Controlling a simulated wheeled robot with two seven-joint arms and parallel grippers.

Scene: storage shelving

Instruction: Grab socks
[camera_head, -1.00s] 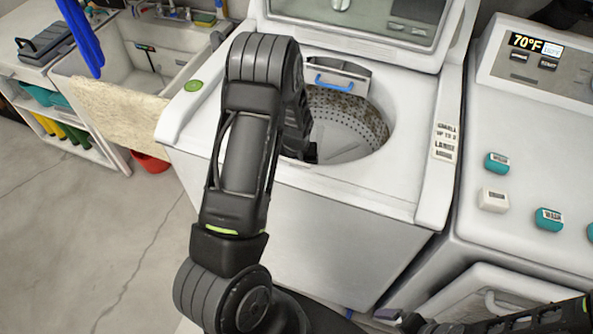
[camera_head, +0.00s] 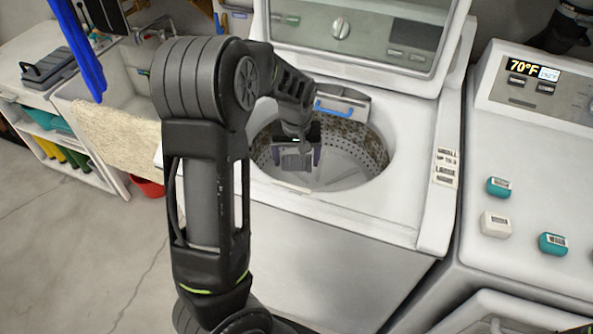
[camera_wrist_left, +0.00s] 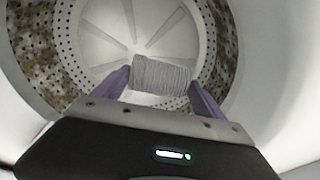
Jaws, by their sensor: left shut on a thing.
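A rolled grey ribbed sock bundle (camera_wrist_left: 161,75) sits between the purple fingers of my left gripper (camera_wrist_left: 160,82) in the left wrist view. The left gripper is shut on it. In the head view my left gripper (camera_head: 296,160) points down into the open drum (camera_head: 350,165) of the white top-load washer (camera_head: 330,218), with the grey socks (camera_head: 293,163) between its fingers. The wrist view shows the drum floor beyond the socks. My left arm hides the left part of the washer. My right gripper is out of view.
The washer lid (camera_head: 345,45) stands open behind the drum, and a blue-edged tray (camera_head: 341,106) sits at the drum's rear rim. A second white machine (camera_head: 540,180) stands to the right. A sink (camera_head: 130,85) and shelf are at the left.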

